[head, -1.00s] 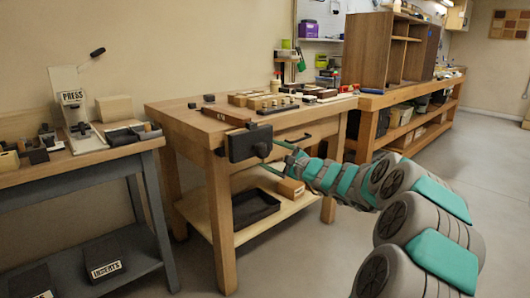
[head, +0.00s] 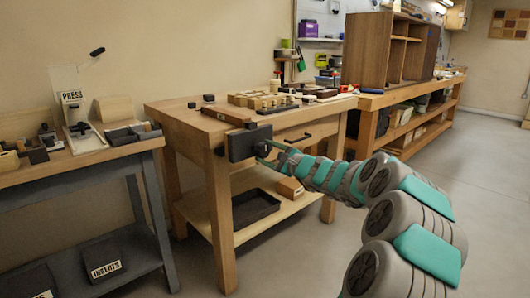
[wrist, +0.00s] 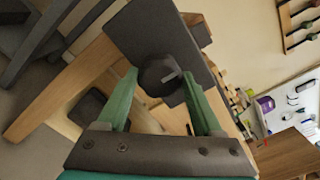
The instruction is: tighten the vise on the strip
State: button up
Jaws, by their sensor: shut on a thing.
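The vise (head: 240,146) shows as a dark block with a broad front plate on the bench's front edge. In the wrist view its plate (wrist: 134,34) stands tilted, with a dark round knob (wrist: 158,72) in front of it. My gripper (head: 264,151) is at the front of the vise. In the wrist view my gripper (wrist: 161,80) has its green fingers on either side of the knob, shut on it. A reddish-brown strip with a small pale label (head: 226,116) lies along the bench edge beside the vise. Whether it sits between the jaws is hidden.
The wooden bench (head: 172,112) carries several blocks and trays at the back. Its lower shelf holds a black tray (head: 254,207) and a small wooden box (head: 290,188). A grey side table with a press (head: 78,125) stands left. The floor at right is clear.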

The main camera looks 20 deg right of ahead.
jog(key=c, duration=0.5)
jog(key=shift+r+p, duration=0.1)
jog(key=shift+p, duration=0.45)
jog(key=shift+m+p, duration=1.3)
jog(key=shift+p, duration=0.2)
jog(key=shift+m, duration=0.7)
jog(key=shift+c, duration=0.2)
jog(key=m, duration=0.2)
jog(key=shift+m, duration=0.3)
jog(key=shift+w+m, duration=0.1)
jog(key=shift+m, duration=0.6)
